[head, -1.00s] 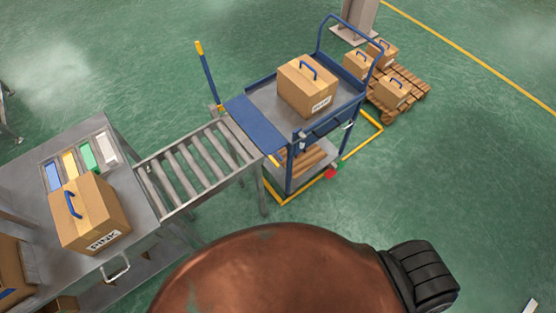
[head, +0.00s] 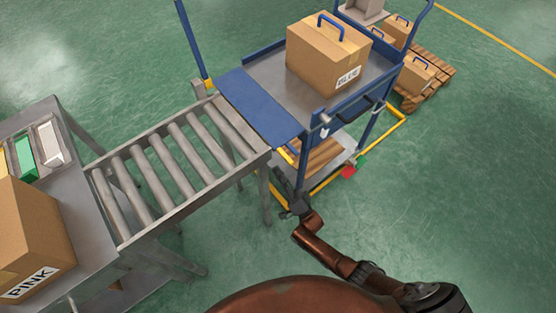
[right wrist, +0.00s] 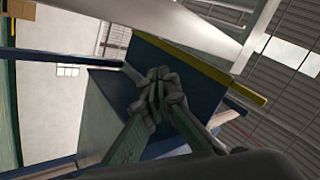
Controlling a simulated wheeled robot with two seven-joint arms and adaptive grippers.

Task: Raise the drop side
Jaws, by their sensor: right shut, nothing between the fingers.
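The blue drop side (head: 262,106) of the cart is folded down. It lies roughly level between the cart deck (head: 274,70) and the end of the roller conveyor. My right gripper (head: 283,182) is low beside the cart's near corner, below the drop side's near end. In the right wrist view its fingers (right wrist: 158,88) are shut and empty. A blue panel with a yellow edge (right wrist: 205,62), apparently the drop side from below, is behind them; I cannot tell whether they touch it. My left gripper is not in view.
A carton marked BLUE (head: 322,60) stands on the cart deck. The roller conveyor (head: 182,222) joins the cart to a table with a PINK carton (head: 32,232). A blue post (head: 192,42) rises at the conveyor's far side. A pallet (head: 428,92) holds more cartons. Floor at right is clear.

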